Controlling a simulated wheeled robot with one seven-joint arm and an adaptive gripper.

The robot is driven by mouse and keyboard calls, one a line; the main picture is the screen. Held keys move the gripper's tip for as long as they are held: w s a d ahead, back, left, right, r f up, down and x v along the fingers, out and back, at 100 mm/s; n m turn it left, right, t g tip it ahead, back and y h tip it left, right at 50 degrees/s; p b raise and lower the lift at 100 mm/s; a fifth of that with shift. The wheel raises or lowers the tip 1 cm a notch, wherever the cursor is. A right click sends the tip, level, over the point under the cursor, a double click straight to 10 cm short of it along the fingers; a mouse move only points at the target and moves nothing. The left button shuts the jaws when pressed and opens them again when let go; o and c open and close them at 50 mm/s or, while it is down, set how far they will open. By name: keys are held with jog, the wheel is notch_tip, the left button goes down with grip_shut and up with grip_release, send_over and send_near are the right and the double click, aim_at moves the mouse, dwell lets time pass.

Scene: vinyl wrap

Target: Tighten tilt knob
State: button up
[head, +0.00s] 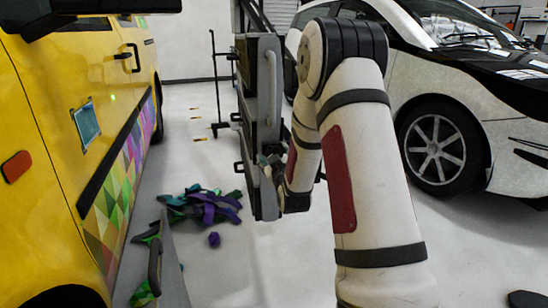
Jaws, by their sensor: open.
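A tall dark-grey equipment stand (267,95) with flat panels and a light handle stands in the middle of the head view. I cannot make out a tilt knob on it; the arm and gripper hide part of its right side. My gripper (266,164) is small and partly hidden behind my own white arm. It is at the lower part of the stand, close to the panel's side. Its jaws are open. Whether it touches the stand or surrounds a part of it, I cannot tell.
A yellow van (60,100) with a colourful wrap fills the left. A white and black car (470,120) stands at the right. Purple and green vinyl scraps (203,205) lie on the floor (240,275). A grey panel with a handle (172,270) rises at the lower left.

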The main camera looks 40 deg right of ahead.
jog(key=c, duration=1.2)
jog(key=shift+m, duration=11.9)
